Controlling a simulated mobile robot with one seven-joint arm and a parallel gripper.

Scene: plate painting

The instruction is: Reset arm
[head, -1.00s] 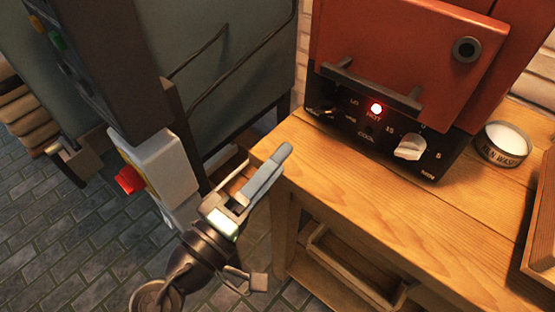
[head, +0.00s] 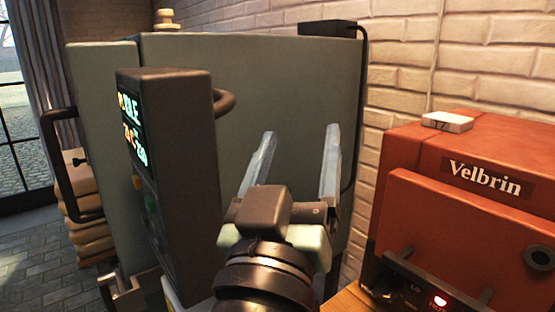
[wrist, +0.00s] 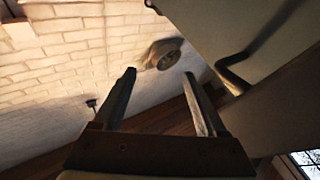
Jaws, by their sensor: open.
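My gripper (head: 295,165) is raised in the middle of the head view, its two pale fingers pointing up and spread apart. Nothing is between them. In the wrist view my gripper (wrist: 160,85) also shows open and empty, with a white brick wall and a ceiling-like surface beyond the fingers. In the head view the fingers appear in front of a large grey-green cabinet-like machine (head: 290,80). I cannot tell how far they are from it.
A dark control panel (head: 165,190) with a lit display stands left of my arm. A red Velbrin oven (head: 460,210) with a glowing red light stands at the right on a wooden table (head: 350,303). A small block marked 17 (head: 447,121) lies on the oven.

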